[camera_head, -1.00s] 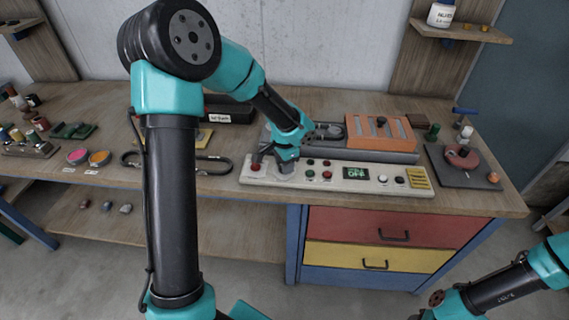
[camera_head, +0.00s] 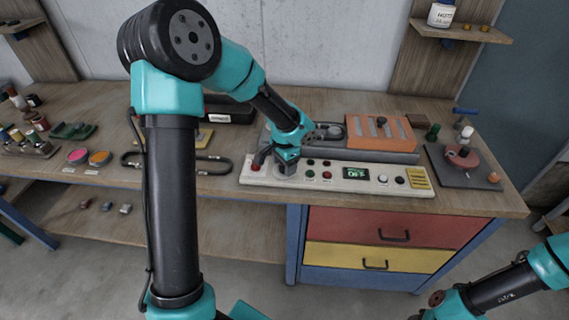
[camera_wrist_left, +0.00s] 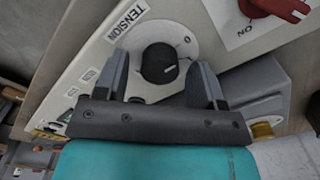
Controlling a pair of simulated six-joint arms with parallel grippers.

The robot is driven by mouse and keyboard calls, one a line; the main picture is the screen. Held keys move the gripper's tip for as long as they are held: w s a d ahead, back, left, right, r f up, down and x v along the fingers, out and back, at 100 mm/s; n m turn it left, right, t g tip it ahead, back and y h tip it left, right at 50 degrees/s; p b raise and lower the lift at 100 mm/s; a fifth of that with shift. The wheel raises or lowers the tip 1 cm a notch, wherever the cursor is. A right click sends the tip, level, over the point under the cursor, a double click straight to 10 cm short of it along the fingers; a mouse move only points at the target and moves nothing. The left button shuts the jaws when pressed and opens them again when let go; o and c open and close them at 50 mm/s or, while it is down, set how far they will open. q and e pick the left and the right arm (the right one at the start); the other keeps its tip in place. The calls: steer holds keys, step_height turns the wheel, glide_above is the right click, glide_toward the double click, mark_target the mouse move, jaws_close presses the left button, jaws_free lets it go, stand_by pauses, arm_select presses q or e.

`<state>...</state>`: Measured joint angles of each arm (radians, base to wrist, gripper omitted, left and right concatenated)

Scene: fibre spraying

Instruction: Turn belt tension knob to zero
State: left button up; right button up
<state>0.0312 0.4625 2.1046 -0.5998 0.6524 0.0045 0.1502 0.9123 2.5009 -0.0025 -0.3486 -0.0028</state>
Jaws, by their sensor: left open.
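The tension knob (camera_wrist_left: 159,63) is a black round knob on a pale dial plate in the left wrist view. The word TENSION is printed beside it, and a 0 mark (camera_wrist_left: 187,40) sits at the dial's rim. A small light mark on the knob points away from the 0, toward the right finger. My left gripper (camera_wrist_left: 162,82) is open, with one finger on each side of the knob; I cannot tell whether they touch it. In the head view my left gripper (camera_head: 287,168) hides the knob on the control panel (camera_head: 350,187).
A red switch (camera_wrist_left: 278,8) lies beside the dial in the wrist view. An orange-topped machine (camera_head: 380,130) stands behind the panel. My right arm (camera_head: 500,288) is low at the right.

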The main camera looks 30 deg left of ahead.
arm_select(q)
steer(key=shift+r, duration=0.1)
step_height(320, 180, up, 17)
steer(key=shift+r, duration=0.15)
stand_by(0.6)
stand_by(0.3)
